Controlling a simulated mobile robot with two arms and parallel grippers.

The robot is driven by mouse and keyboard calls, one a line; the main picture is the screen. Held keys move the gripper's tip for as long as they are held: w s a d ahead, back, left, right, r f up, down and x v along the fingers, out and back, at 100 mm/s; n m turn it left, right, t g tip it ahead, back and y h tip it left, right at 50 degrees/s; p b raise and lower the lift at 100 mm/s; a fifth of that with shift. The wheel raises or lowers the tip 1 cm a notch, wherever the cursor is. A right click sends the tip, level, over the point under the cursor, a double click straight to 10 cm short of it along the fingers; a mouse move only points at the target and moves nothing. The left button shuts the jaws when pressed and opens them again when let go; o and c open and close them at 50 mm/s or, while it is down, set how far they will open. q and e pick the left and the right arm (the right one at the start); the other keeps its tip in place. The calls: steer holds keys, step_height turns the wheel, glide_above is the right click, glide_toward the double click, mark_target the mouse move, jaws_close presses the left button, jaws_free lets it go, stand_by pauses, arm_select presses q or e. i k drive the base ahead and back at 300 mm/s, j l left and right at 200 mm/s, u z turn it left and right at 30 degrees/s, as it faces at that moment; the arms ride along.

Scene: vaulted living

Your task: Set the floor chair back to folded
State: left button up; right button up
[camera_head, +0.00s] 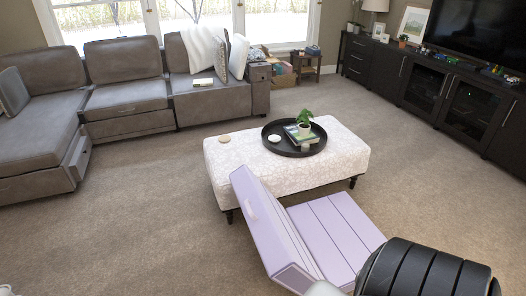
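The floor chair (335,237) is lilac and lies on the carpet in the lower middle of the head view. Its slatted panel lies low and flat. Its other panel (266,226) stands tilted up on the left side, so the chair is unfolded. The chair is close in front of the white ottoman, and its upper end overlaps the ottoman in the picture. A dark ribbed part of my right arm and a pale rounded part cover the chair's lower right corner. Neither gripper's fingers can be seen.
The patterned ottoman (225,171) bears a black round tray (270,142) with a plant and books. A grey sectional sofa (128,97) stands at the left and back. A dark media cabinet (425,88) lines the right. Carpet (120,235) is clear at the left front.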

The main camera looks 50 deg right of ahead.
mark_target(286, 259)
steer(key=i+z, duration=0.45)
steer(key=i+j+z, duration=0.25)
steer(key=i+z, duration=0.2)
steer(key=i+j+z, duration=0.45)
steer(key=i, duration=0.15)
